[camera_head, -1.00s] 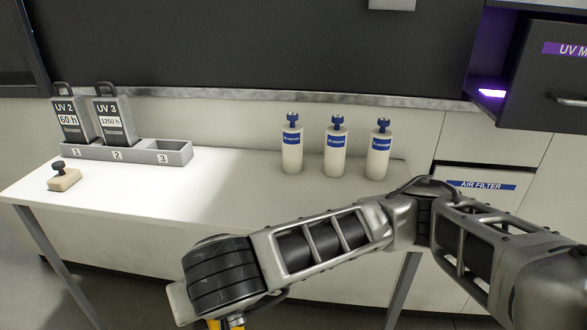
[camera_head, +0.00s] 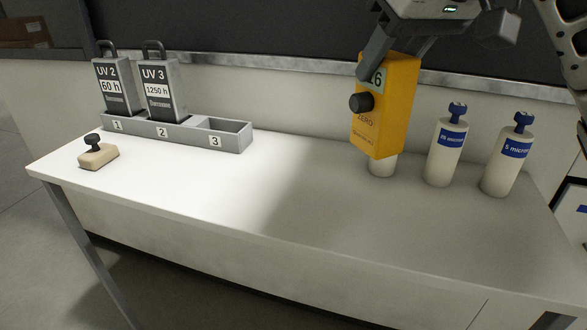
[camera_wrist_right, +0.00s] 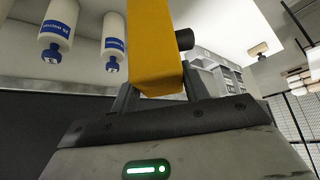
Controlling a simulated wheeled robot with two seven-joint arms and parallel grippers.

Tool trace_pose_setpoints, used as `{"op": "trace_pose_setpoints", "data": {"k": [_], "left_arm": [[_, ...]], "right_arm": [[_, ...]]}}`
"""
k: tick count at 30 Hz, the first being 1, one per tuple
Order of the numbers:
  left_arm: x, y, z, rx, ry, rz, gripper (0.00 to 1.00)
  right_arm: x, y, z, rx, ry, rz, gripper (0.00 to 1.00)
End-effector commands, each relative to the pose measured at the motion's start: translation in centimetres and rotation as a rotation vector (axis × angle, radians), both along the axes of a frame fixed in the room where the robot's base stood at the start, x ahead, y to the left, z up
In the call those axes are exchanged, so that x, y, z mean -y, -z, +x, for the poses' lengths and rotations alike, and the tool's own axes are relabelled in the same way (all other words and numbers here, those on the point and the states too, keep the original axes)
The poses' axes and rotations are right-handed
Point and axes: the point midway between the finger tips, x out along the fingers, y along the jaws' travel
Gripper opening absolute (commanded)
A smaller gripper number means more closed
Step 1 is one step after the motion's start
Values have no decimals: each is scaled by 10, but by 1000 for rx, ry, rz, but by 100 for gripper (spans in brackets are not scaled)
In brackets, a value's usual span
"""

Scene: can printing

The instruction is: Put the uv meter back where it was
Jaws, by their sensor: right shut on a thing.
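The yellow UV meter (camera_head: 385,118), a box with a black knob and a small display, is held in the air by my right gripper (camera_head: 391,62). The gripper is shut on its upper end. The meter hangs nearly upright, slightly tilted, in front of the leftmost white bottle. It also shows in the right wrist view (camera_wrist_right: 154,50), between the fingers (camera_wrist_right: 160,96). My left gripper is not in view.
A grey rack (camera_head: 180,134) stands at the table's back left. UV 2 (camera_head: 115,85) and UV 3 (camera_head: 162,92) stand in slots 1 and 2; slot 3 is empty. A stamp (camera_head: 98,155) lies in front. White bottles (camera_head: 445,150) (camera_head: 506,165) stand at right. The table's middle (camera_head: 250,200) is clear.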

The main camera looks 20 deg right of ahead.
Motion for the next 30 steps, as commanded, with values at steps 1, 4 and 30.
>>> {"op": "trace_pose_setpoints", "data": {"k": [1,4,30], "left_arm": [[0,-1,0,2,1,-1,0],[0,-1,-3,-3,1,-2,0],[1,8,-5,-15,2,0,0]], "right_arm": [[-2,0,3,0,-8,1,0],[-13,8,17,-4,-14,0,0],[-76,116,113,-4,-8,0,0]]}}
